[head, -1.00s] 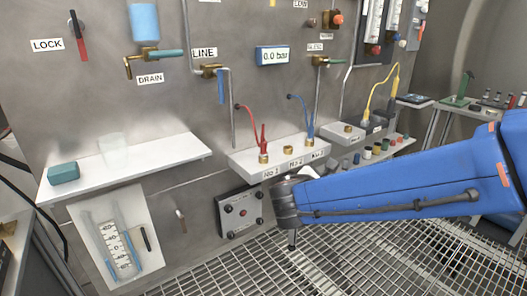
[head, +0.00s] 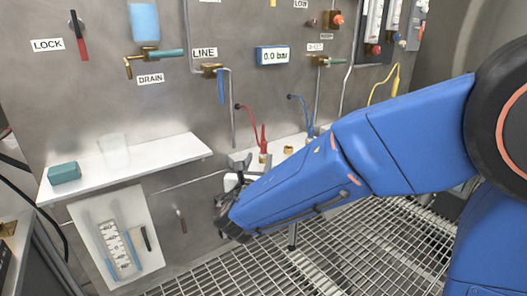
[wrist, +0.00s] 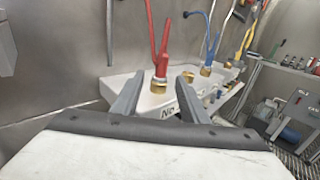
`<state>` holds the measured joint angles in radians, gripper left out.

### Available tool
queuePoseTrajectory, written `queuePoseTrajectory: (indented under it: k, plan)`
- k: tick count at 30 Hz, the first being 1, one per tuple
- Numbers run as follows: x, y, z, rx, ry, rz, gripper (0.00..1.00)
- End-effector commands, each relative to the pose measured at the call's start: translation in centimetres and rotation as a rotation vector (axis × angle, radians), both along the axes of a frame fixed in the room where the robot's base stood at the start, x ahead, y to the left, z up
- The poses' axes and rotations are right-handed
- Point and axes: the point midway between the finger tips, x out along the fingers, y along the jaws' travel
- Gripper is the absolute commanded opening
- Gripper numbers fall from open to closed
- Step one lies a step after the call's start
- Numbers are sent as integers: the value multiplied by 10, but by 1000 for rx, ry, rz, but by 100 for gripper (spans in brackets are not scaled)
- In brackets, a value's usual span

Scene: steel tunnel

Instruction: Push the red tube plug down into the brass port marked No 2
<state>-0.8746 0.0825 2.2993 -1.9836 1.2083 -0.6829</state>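The red tube plug (head: 263,139) stands upright at the leftmost brass port (wrist: 158,87) of the white shelf block, its red hose rising behind. It shows in the wrist view (wrist: 161,64), framed between the fingers of my gripper (wrist: 160,81). The fingers are open and apart from the plug, which appears beyond their tips. In the head view my gripper (head: 240,160) is left of the plug. The middle brass port (head: 289,149) is empty; it partly shows in the wrist view (wrist: 188,76) by the right fingertip. The number labels are mostly hidden by my arm and gripper.
A blue plug (wrist: 209,56) stands at the right-hand port. Blue and yellow hoses hang behind it. A white shelf (head: 165,158) with a teal block (head: 64,174) and a clear cup (head: 113,148) is at left. The steel wall is close behind.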

Motion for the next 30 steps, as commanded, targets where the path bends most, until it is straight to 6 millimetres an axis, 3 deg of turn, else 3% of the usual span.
queuePoseTrajectory:
  k: [9,20,30]
  plan:
    - [51,-9,-1,-1,2,-3,40]
    - [71,-12,0,0,1,-2,40]
    - [112,-20,3,1,1,-3,40]
